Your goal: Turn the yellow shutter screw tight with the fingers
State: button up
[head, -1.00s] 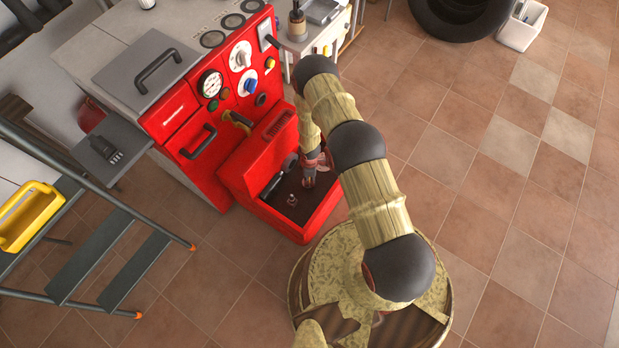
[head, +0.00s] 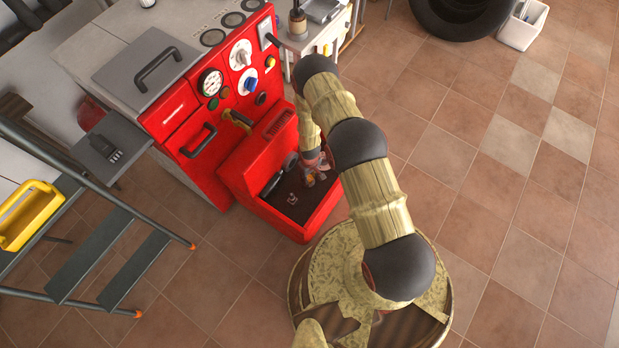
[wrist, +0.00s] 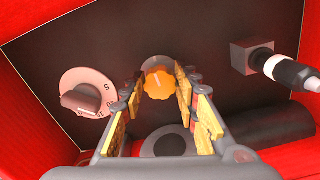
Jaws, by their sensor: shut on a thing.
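The yellow shutter screw (wrist: 161,84) is an orange-yellow lobed knob on a short grey round mount against the dark panel (wrist: 115,45). In the wrist view it sits in the upper middle, between the tips of my gripper (wrist: 160,94). The yellow-padded fingers stand on its left and right, shut on it. In the head view my gripper (head: 317,172) reaches into the open red burner housing (head: 245,175); the screw cannot be made out there.
In the wrist view a grey dial (wrist: 86,93) is on the left and a block with a plug (wrist: 285,70) on the right. A dark round part (wrist: 168,142) lies below the screw. Red housing walls close in both sides. A stepladder (head: 105,265) stands at left.

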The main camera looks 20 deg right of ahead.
aim_at(309, 179)
jog(key=shift+m, duration=0.6)
jog(key=o, duration=1.2)
jog(key=shift+c, duration=0.2)
jog(key=shift+r, duration=0.1)
notch_tip(309, 179, up, 12)
